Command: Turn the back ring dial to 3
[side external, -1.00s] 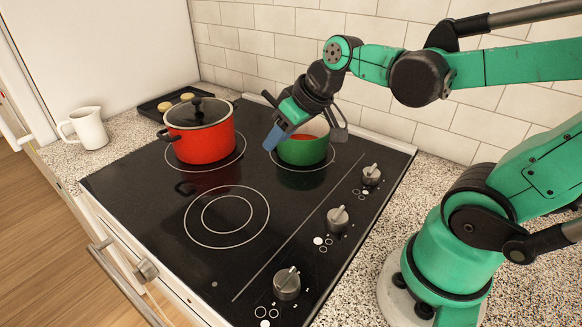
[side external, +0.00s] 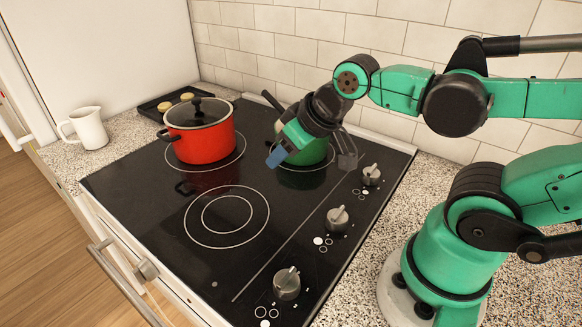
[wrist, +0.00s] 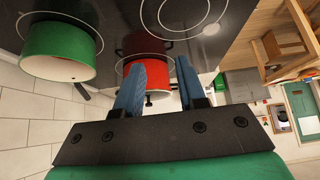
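Three grey dials stand along the right part of the black cooktop (side external: 150,190): a back dial (side external: 371,175), a middle dial (side external: 337,219) and a front dial (side external: 287,284). Each has a pointer bar and small marks beside it; I cannot read the numbers. My gripper (side external: 276,158) hangs over the cooktop by the green pot, left of the back dial and apart from it. In the wrist view my gripper (wrist: 158,66) has its two blue fingers apart with nothing held. No dial shows in the wrist view.
A green pot (side external: 310,153) stands at the back right, partly hidden behind my gripper. A lidded red pot (side external: 203,141) stands at the back left. The front ring (side external: 227,213) is bare. A white jug (side external: 88,128) and dark tray (side external: 160,107) are left of the cooktop. A tiled wall (side external: 290,55) bounds the back.

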